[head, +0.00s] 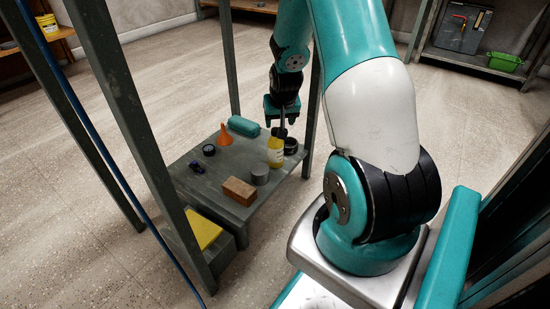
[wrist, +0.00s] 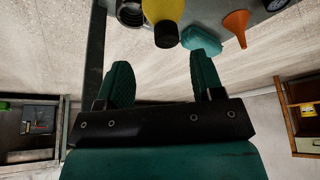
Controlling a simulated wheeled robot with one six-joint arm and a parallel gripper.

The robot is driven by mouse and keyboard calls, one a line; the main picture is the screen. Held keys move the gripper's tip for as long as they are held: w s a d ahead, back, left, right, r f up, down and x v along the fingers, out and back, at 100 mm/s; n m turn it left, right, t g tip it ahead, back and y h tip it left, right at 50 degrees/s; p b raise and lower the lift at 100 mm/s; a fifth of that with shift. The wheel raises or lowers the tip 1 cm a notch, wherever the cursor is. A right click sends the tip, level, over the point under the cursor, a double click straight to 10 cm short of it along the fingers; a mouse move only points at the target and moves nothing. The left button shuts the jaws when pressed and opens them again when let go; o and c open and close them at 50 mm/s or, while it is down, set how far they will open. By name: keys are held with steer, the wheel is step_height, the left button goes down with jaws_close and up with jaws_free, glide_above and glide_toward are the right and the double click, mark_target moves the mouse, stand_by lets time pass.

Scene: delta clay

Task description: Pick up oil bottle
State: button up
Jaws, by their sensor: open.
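The oil bottle, a yellow bottle (head: 275,153) with a dark cap, stands upright on a low grey-green table (head: 218,174) near its right side. My gripper (head: 281,119) hangs above the bottle, pointing down, with its fingers apart and empty. In the wrist view, the yellow bottle (wrist: 163,10) shows at the top edge, cut off, with its black cap facing my gripper (wrist: 160,68). The cap lies just beyond the fingertips, roughly in line with the gap between them. I cannot tell the exact distance.
A black round object (head: 291,146) stands close beside the bottle. An orange funnel (head: 225,135), a teal roll (head: 243,126), a grey cylinder (head: 260,175) and a brown block (head: 239,191) share the table. Dark posts (head: 128,103) rise around it. The floor beyond is clear.

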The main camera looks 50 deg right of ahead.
mark_target(276, 130)
steer(key=b+x, duration=0.2)
steer(key=a+b+x, duration=0.1)
steer(key=b+x, duration=0.1)
steer(key=x, duration=0.1)
steer(key=shift+w+f, duration=0.1)
steer(key=shift+f, duration=0.05)
steer(key=shift+w+d+f+b, duration=0.15)
steer(key=shift+w+f+b, duration=0.05)
steer(key=shift+f+b, duration=0.2)
steer(key=shift+r, duration=0.15)
jaws_close()
